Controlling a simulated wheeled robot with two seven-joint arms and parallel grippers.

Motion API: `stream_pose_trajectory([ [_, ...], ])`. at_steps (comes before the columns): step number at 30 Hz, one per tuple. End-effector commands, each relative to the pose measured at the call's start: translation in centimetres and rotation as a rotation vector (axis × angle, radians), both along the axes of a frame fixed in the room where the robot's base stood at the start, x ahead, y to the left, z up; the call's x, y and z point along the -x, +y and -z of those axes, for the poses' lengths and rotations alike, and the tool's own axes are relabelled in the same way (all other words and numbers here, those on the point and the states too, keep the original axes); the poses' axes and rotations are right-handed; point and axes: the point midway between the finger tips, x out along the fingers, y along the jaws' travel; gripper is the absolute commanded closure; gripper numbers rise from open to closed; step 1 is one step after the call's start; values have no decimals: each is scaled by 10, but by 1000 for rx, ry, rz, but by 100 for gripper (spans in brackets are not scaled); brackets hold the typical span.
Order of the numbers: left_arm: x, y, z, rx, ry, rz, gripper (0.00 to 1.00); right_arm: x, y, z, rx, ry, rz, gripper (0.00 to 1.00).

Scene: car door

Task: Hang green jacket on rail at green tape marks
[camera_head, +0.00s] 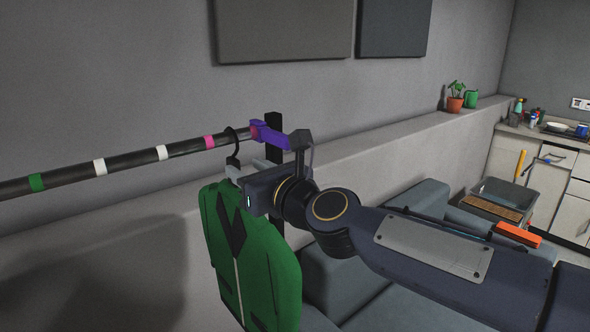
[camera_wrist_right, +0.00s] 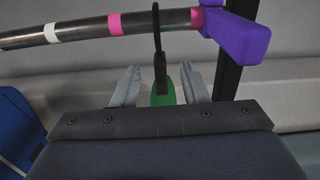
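The green jacket (camera_head: 255,270) hangs on a black hanger, whose hook (camera_head: 231,133) loops over the dark rail (camera_head: 130,160) between the pink band and the purple bracket. In the right wrist view the hook (camera_wrist_right: 157,30) crosses the rail (camera_wrist_right: 80,30) just right of the pink band. One green tape mark (camera_head: 36,183) shows far to the left on the rail. My right gripper (camera_head: 233,172) is at the hanger neck, below the rail. Its fingers (camera_wrist_right: 158,88) stand apart on either side of the neck, with gaps visible. My left gripper is out of view.
Two white bands (camera_head: 100,166) and a pink band (camera_head: 209,142) lie along the rail. The purple bracket (camera_head: 270,135) joins it to a black post (camera_head: 274,128). A wall ledge (camera_head: 380,135) runs behind. A blue item (camera_wrist_right: 16,130) shows at the left of the wrist view.

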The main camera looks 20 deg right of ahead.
Motion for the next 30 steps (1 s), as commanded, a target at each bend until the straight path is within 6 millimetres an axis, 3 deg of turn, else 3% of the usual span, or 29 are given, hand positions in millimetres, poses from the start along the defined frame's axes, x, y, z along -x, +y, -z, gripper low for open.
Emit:
stream_pose_trajectory([
  [15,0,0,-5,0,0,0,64,-63,23,-1,-12,3,2,60],
  [28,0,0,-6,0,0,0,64,-73,26,-1,-11,2,2,60],
  [30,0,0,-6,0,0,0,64,-73,26,-1,-11,2,2,69],
])
